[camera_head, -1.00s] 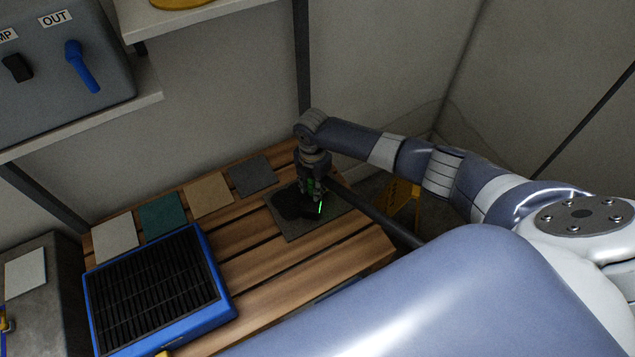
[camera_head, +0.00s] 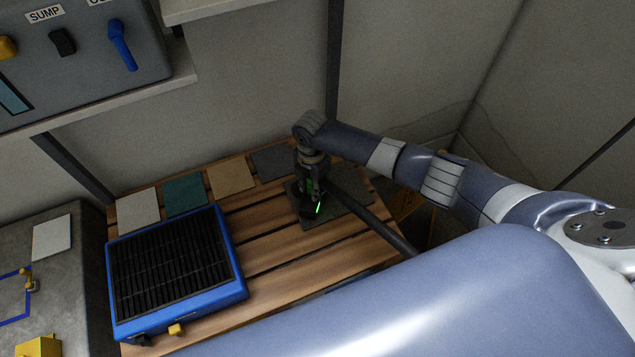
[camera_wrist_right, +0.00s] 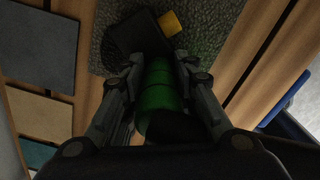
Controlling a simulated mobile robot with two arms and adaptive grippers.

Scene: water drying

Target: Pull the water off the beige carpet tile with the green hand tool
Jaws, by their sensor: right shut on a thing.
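The green hand tool (camera_head: 317,209) is in my right gripper (camera_head: 311,192), which points down at the bench. In the right wrist view the green handle (camera_wrist_right: 162,98) sits between the fingers of my right gripper (camera_wrist_right: 160,75); its dark flat head (camera_wrist_right: 136,38) lies over a dark grey textured tile (camera_wrist_right: 110,18). The beige carpet tile (camera_head: 231,178) lies at the back of the slatted bench, left of the gripper and apart from the tool. It also shows in the wrist view (camera_wrist_right: 38,120). I cannot make out water on it. My left gripper is not in view.
A teal tile (camera_head: 185,194), a pale tile (camera_head: 138,210) and a dark grey tile (camera_head: 272,162) share the back row. A blue-framed black grate box (camera_head: 243,288) stands front left. A shelf with a switch box (camera_head: 85,75) overhangs back left. Bare slats (camera_head: 270,228) lie between.

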